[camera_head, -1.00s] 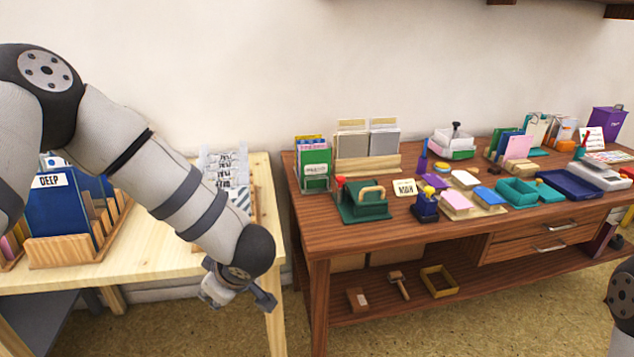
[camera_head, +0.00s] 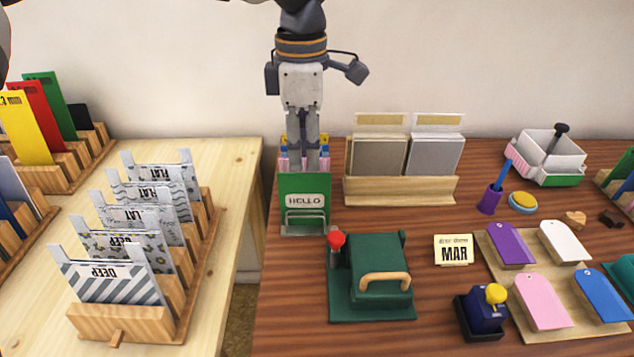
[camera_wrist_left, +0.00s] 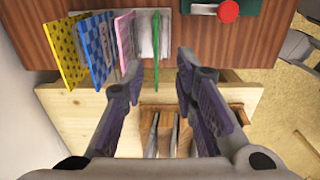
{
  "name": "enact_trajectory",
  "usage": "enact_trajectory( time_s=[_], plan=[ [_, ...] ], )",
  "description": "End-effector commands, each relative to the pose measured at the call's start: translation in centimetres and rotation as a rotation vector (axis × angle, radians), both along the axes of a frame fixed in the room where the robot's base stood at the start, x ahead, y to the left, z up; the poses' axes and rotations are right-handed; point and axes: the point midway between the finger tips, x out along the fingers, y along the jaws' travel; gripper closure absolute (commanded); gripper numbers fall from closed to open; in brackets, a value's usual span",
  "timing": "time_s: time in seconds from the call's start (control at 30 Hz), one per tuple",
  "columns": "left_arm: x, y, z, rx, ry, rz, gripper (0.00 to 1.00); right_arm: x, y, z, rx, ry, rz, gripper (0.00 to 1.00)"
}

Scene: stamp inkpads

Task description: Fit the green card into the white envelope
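The green card (camera_head: 304,189), labelled HELLO, stands upright at the front of a wire card rack (camera_head: 305,222) on the brown desk. My left gripper (camera_head: 305,163) points down just above and behind its top edge. In the left wrist view the fingers (camera_wrist_left: 158,72) are spread, with the green card (camera_wrist_left: 156,50) edge-on between their tips and a gap on both sides. A wooden holder (camera_head: 400,190) right of the rack has two envelope stacks; the right, pale grey-white one (camera_head: 433,157) may be the white envelope, but I cannot be sure. My right gripper is out of view.
Yellow (camera_wrist_left: 65,52), blue (camera_wrist_left: 97,47) and pink (camera_wrist_left: 125,42) cards stand in the same rack. A green press (camera_head: 370,275) with a red knob stands close in front. A pale table (camera_head: 235,165) at left bears a rack of patterned plates (camera_head: 108,278).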

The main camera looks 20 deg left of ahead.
Motion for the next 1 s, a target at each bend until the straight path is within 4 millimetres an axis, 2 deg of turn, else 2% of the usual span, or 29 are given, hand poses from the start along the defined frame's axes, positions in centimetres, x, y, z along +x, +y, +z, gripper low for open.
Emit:
enact_trajectory(
  time_s=[0.03,0.1,0.27,0.5,0.77,0.9,1.0],
  plan=[
    [0.0,0.1,-1.5,0.002,0.007,-0.001,0.73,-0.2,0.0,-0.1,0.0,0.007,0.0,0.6],
    [0.0,0.1,-3.0,0.002,0.008,-0.001,0.73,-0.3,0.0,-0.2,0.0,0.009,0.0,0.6],
    [0.1,0.1,-5.0,0.003,0.005,0.0,0.73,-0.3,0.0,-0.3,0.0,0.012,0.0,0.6],
    [0.7,0.4,-9.3,0.003,0.004,-0.001,0.73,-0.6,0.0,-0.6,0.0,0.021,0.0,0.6],
    [0.7,0.4,-9.9,0.003,-0.001,0.0,0.73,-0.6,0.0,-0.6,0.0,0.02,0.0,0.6],
    [0.7,0.4,-9.8,0.002,0.0,0.0,0.99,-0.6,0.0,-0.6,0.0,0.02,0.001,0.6],
    [0.8,0.4,-9.8,0.002,0.0,0.0,1.0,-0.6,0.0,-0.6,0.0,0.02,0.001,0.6]
  ],
)
